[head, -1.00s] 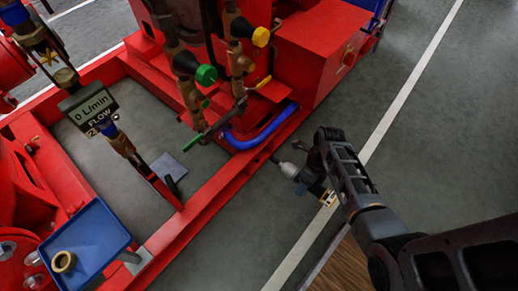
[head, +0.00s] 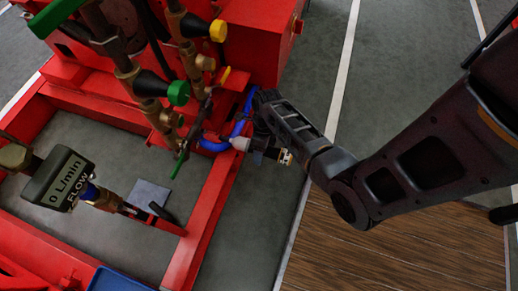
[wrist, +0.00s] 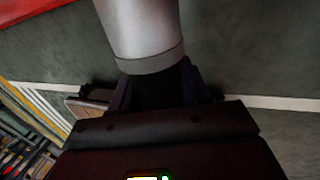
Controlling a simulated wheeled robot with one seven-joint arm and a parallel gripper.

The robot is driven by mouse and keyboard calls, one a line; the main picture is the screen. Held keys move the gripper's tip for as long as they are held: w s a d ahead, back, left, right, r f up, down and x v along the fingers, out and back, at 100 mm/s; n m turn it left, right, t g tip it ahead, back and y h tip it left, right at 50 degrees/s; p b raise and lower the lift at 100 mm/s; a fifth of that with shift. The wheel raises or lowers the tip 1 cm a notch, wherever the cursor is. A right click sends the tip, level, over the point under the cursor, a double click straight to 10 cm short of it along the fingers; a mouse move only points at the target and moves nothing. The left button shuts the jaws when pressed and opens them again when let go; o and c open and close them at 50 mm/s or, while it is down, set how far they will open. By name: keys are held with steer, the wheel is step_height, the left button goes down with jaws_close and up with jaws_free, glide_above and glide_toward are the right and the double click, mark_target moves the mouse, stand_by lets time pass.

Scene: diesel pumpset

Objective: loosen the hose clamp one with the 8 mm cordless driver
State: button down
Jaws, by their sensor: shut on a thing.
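My gripper (head: 262,138) is shut on the cordless driver (head: 240,143), whose pale grey nose points left toward the red frame. In the wrist view the driver's grey barrel (wrist: 143,30) stands between my gripper's dark fingers (wrist: 158,88) and runs out of the top of the picture. The blue hose (head: 213,146) curves low along the pumpset, and the driver's nose appears beside its right part. I cannot tell whether they touch. Hose clamp one is too small or hidden to make out, and the driver's tip is not clear.
Red frame rails (head: 205,215) surround a sunken floor bay. A green-handled valve (head: 178,93), a yellow-knobbed valve (head: 217,31) and brass pipework stand above the hose. A flow meter (head: 62,180) reads 0 L/min. Grey floor lies right of the rail, with wooden boards (head: 400,245) below my arm.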

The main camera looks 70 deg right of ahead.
mark_target(244, 140)
steer(key=shift+d+r+p, duration=0.1)
steer(key=shift+r+p, duration=0.3)
steer(key=shift+p, duration=0.15)
steer(key=shift+w+f, duration=0.2)
steer(key=shift+w, duration=2.1)
steer(key=shift+p, duration=0.7)
steer(key=shift+w+p, duration=0.4)
steer(key=shift+w, duration=0.2)
stand_by(0.9)
steer(key=shift+w+r, duration=0.1)
steer(key=shift+r, duration=0.05)
stand_by(2.6)
